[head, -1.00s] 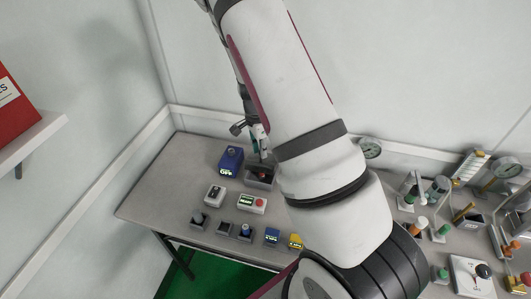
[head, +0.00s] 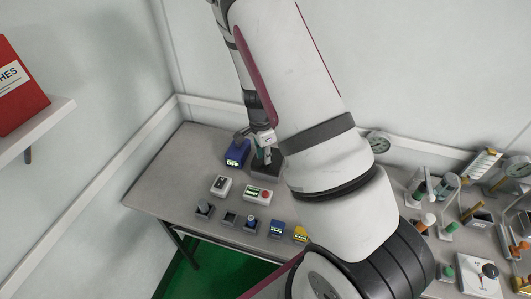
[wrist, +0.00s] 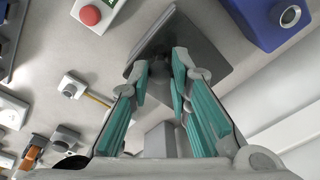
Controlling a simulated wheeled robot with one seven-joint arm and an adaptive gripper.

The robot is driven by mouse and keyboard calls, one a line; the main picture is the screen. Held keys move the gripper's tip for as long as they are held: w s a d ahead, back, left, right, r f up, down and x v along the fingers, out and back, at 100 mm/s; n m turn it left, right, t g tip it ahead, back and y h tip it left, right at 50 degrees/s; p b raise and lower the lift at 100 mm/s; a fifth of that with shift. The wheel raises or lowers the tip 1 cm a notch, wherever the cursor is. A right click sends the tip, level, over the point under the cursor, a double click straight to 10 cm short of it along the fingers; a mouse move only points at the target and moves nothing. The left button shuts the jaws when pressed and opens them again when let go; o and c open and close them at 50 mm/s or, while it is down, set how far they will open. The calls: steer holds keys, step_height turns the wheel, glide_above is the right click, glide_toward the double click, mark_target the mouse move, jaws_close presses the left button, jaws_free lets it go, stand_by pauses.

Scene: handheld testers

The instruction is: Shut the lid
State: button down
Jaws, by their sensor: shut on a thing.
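A small dark grey box (head: 264,171) stands near the back of the bench, right of the blue tester. My gripper (head: 266,152) is down at its top, partly behind my own arm in the head view. In the wrist view my gripper (wrist: 164,72) has its two teal-padded fingers close together against the box's dark lid (wrist: 212,68). The fingers are shut on the lid's near part. The exact contact and the lid's angle are hard to tell, and the inside of the box is hidden.
A blue tester (head: 237,153) stands close on the left. A white box with a red button (head: 258,195) and a white switch box (head: 221,186) lie in front. Several small testers line the front edge. Gauges and fittings crowd the right. The bench's left end is clear.

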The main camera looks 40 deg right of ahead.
steer(key=shift+s+a+f, duration=0.4)
steer(key=shift+s+a, duration=0.1)
steer(key=c, duration=1.5)
jaws_free()
steer(key=shift+o, duration=0.2)
steer(key=shift+w+r, duration=0.1)
steer(key=shift+d, duration=0.15)
step_height(320, 180, up, 12)
steer(key=a, duration=0.1)
steer(key=shift+w, duration=0.1)
